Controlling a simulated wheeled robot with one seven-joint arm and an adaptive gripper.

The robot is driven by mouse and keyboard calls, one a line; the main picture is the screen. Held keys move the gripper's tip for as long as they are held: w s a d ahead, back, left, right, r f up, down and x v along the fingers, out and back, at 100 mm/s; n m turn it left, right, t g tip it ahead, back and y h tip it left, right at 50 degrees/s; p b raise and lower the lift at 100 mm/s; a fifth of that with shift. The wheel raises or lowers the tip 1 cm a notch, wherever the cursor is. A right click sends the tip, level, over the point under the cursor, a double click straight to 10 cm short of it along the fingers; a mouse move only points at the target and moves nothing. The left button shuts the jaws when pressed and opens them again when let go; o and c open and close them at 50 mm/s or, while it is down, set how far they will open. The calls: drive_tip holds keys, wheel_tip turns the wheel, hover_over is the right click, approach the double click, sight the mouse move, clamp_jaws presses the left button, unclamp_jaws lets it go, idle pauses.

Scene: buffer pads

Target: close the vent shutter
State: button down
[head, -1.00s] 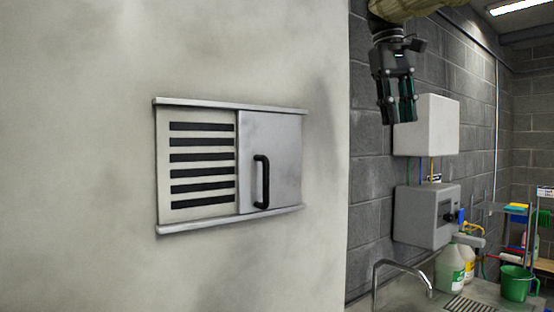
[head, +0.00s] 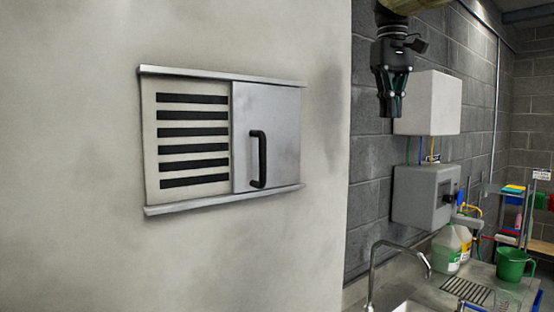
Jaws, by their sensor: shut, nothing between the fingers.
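The vent shutter (head: 278,125) is a grey sliding panel with a black upright handle (head: 258,160). It sits between a top and a bottom metal rail on the pale wall, over the right half of the vent. The vent's dark slots (head: 194,141) are uncovered on the left. My gripper (head: 391,112) hangs fingers down at the upper right, in front of the brick wall. It is shut and empty, right of the vent and higher than the handle, apart from both.
A white box (head: 429,103) and a grey control box (head: 425,194) are on the brick wall near my gripper. Below are a sink tap (head: 385,262), jugs (head: 447,249) and a green bucket (head: 513,264). The pale wall around the vent is clear.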

wheel_tip(320, 180, down, 5)
drive_tip(key=w+y+b, duration=0.1)
drive_tip(key=w+y, duration=0.1)
drive_tip(key=m+t+y+b, duration=0.35)
drive_tip(key=y+b, duration=0.35)
drive_tip(key=y, duration=0.5)
approach(284, 162)
drive_tip(key=s+d+f, duration=0.3)
drive_tip(key=f, duration=0.1)
drive_tip(key=s+r+m+t+y+b, duration=0.2)
drive_tip(key=s+y, duration=0.1)
drive_tip(key=shift+d+t, duration=0.2)
drive_tip(key=shift+t, duration=0.05)
drive_tip(key=shift+s+a+p+x, duration=0.2)
drive_tip(key=shift+s+p+x, duration=0.5)
drive_tip(key=shift+x, duration=1.4)
drive_tip(key=shift+s+a+p+x, duration=0.2)
drive_tip(key=shift+p+x, duration=0.85)
drive_tip(key=shift+x, duration=1.05)
drive_tip(key=shift+s+a+p+x, duration=0.15)
drive_tip(key=shift+s+p+x, duration=0.55)
drive_tip(key=shift+x, duration=1.4)
